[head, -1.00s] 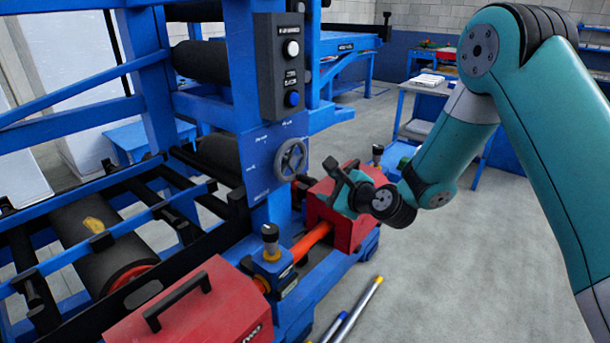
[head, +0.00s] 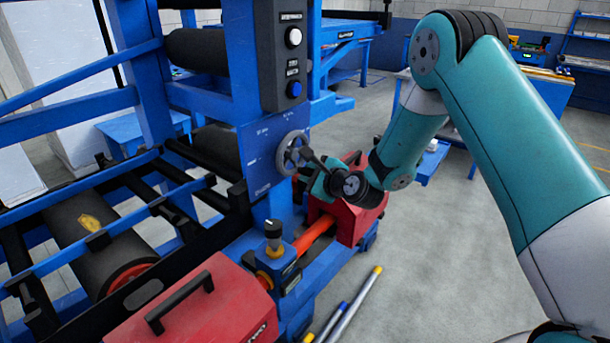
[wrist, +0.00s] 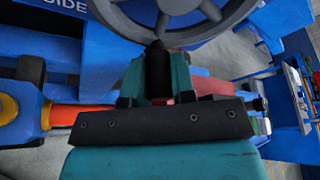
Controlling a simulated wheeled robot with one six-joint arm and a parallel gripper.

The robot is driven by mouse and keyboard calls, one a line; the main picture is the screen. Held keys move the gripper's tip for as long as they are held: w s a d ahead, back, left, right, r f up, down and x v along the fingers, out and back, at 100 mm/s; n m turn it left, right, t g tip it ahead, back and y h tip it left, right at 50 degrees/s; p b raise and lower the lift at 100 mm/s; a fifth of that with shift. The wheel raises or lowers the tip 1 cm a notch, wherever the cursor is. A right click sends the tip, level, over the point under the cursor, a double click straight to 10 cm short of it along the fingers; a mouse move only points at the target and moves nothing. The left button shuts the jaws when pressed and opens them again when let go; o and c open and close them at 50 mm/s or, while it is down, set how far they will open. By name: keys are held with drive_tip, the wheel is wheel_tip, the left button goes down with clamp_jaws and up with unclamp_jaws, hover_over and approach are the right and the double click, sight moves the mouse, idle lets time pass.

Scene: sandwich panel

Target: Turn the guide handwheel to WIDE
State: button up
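The grey guide handwheel (head: 291,153) is mounted on a blue plate on the machine's upright. In the wrist view its rim and spokes (wrist: 190,27) fill the top middle. My gripper (head: 308,156) is just right of the wheel, its dark tip at or very near the rim. In the wrist view the narrow dark fingertips (wrist: 158,50) sit together as one tapered piece at the rim's lower edge; I cannot tell whether they touch it. Lettering (wrist: 72,5) on the blue plate is cut off, and which mark the wheel stands at cannot be read.
A control box (head: 281,50) with white and blue buttons is above the wheel. A red box (head: 357,213) is just below my gripper, and another red box (head: 200,310) with a black handle is front left. Rods (head: 350,312) lie on the floor.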

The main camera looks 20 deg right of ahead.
clamp_jaws()
drive_tip(key=shift+c, duration=1.5)
unclamp_jaws()
drive_tip(key=shift+a, duration=0.45)
drive_tip(key=shift+d, duration=0.4)
clamp_jaws()
